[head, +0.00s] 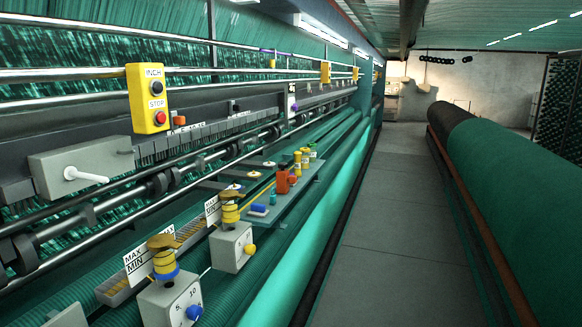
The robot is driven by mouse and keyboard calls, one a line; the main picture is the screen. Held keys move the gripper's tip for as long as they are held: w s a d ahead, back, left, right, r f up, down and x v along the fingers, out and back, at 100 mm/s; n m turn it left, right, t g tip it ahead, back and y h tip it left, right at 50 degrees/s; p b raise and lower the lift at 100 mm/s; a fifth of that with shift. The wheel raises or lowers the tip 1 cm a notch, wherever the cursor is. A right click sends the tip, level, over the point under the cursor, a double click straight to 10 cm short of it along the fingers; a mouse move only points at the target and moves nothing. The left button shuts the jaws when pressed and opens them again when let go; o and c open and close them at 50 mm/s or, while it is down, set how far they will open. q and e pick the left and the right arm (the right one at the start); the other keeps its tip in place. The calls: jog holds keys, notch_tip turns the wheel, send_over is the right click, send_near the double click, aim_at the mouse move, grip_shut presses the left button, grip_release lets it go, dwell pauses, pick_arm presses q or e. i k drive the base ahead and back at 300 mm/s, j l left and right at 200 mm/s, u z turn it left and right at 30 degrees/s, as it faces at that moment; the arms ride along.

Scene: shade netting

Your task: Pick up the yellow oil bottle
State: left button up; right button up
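Neither of my grippers is in view.
A blue-topped item (258,209) and a teal item (272,198) lie nearer on the shelf. Grey boxes with knobs (232,247) stick out closer by. A grey walkway (385,220) is clear, with a long green net roll (520,190) along its right.

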aim_at(297, 155)
jog(key=i+l+u, duration=0.15)
jog(key=u, duration=0.95)
jog(key=i+l+u, duration=0.1)
jog(key=l+u, duration=0.4)
jog(key=l, duration=0.45)
jog(key=l+u, duration=0.45)
jog(key=l, duration=0.5)
jog(key=k+l, duration=0.1)
jog(key=l, duration=0.6)
jog(key=l+u, duration=0.1)
jog(key=l, duration=0.6)
jog(key=k+l, duration=0.15)
jog(key=l, duration=0.55)
